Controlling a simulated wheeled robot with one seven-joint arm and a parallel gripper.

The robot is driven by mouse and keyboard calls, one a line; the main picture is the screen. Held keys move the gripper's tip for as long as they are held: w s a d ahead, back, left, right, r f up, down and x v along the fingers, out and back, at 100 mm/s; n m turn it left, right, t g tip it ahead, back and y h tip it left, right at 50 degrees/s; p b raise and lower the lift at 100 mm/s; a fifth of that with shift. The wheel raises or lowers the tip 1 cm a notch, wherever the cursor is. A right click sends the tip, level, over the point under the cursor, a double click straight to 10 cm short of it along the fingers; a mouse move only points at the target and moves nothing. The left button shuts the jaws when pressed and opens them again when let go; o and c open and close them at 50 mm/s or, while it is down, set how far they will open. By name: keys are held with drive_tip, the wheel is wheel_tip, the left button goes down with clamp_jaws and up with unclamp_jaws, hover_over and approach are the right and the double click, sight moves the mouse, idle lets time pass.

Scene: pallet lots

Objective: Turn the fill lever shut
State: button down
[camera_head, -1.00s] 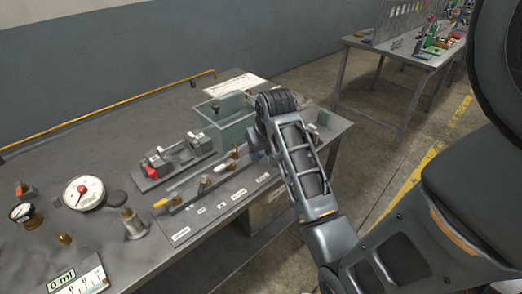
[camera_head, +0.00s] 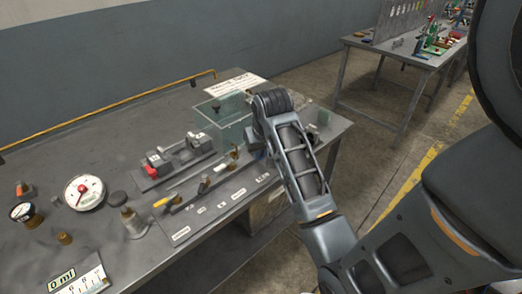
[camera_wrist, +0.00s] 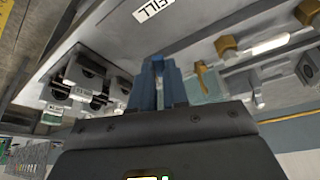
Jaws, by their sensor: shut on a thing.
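The lever's exact angle cannot be told.
A greenish tank (camera_head: 222,135) stands just behind the panel. A yellow-handled lever (camera_head: 162,202) and other handles lie along the panel to the left. A grey clamp fixture (camera_head: 178,155), a round gauge (camera_head: 84,192) and a display (camera_head: 77,280) share the bench.

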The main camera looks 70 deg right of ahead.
drive_tip(key=w+m, duration=0.1)
drive_tip(key=m, duration=0.1)
drive_tip(key=m+g, duration=0.1)
drive_tip(key=m, duration=0.1)
drive_tip(key=shift+w+a+h, duration=0.3)
drive_tip(key=shift+w+a, duration=0.05)
drive_tip(key=shift+a, duration=0.05)
drive_tip(key=w+m+g, duration=0.1)
drive_tip(key=m, duration=0.2)
drive_tip(key=shift+w+a+m+g, duration=0.1)
drive_tip(key=shift+w+m+g, duration=0.2)
drive_tip(key=shift+w+g, duration=0.1)
drive_tip(key=m, duration=0.1)
drive_tip(key=w+m+g, duration=0.1)
drive_tip(key=m, duration=0.1)
drive_tip(key=shift+w, duration=0.15)
drive_tip(key=shift+w+d+m+g, duration=0.2)
drive_tip(key=shift+w+m+g, duration=0.05)
drive_tip(key=shift+m, duration=0.45)
drive_tip(key=shift+w+d+m+g, duration=0.2)
drive_tip(key=shift+m+g, duration=0.05)
drive_tip(key=shift+m, duration=0.45)
drive_tip(key=c, duration=1.1)
unclamp_jaws()
